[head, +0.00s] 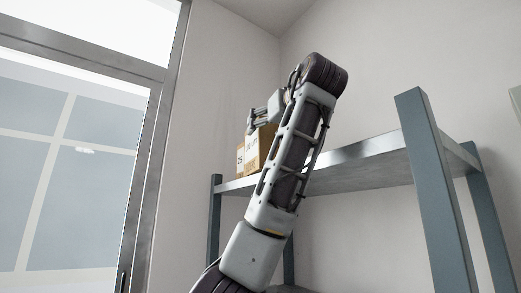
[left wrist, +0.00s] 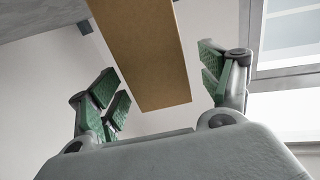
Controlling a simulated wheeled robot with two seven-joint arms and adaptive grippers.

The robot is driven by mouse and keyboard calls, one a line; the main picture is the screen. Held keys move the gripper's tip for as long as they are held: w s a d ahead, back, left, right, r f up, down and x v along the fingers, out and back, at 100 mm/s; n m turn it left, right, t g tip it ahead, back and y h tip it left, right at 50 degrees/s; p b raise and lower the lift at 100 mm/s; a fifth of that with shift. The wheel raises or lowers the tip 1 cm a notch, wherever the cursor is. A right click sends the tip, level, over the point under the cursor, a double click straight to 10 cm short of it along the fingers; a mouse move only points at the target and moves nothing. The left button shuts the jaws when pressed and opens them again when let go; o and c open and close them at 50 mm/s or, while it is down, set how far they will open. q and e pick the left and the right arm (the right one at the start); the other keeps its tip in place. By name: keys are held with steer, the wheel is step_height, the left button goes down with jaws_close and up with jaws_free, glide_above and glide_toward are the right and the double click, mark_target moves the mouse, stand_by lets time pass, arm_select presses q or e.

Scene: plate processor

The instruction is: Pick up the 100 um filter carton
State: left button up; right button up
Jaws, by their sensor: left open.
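Brown cartons stand on the top shelf in the head view. A smaller-looking left one (head: 240,160) has dark print, perhaps "25", and a right one (head: 254,152) is partly hidden by my left arm. I cannot read which is the 100 um filter carton. My left gripper (head: 254,117) is up at the cartons, its fingers partly hidden. In the left wrist view the left gripper (left wrist: 163,75) is open, with green pads on either side of a brown carton (left wrist: 150,55). Gaps show between the pads and the carton. My right gripper is out of view.
The grey metal shelf (head: 350,160) has blue-grey posts (head: 436,180) and stands near the wall corner. Its top is clear to the right of my arm. A glazed door or window frame (head: 150,150) is at the left.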

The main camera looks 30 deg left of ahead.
arm_select(q)
steer(key=shift+a, duration=0.1)
steer(key=shift+p+x, duration=0.7)
steer(key=shift+x, duration=0.55)
steer(key=p+x, duration=0.1)
steer(key=x, duration=0.1)
steer(key=shift+w+a+r, duration=0.1)
steer(key=shift+w+a, duration=0.1)
steer(key=shift+w, duration=0.1)
steer(key=shift+c, duration=0.2)
steer(key=c, duration=1.4)
steer(key=shift+o, duration=0.2)
steer(key=shift+a+r, duration=0.15)
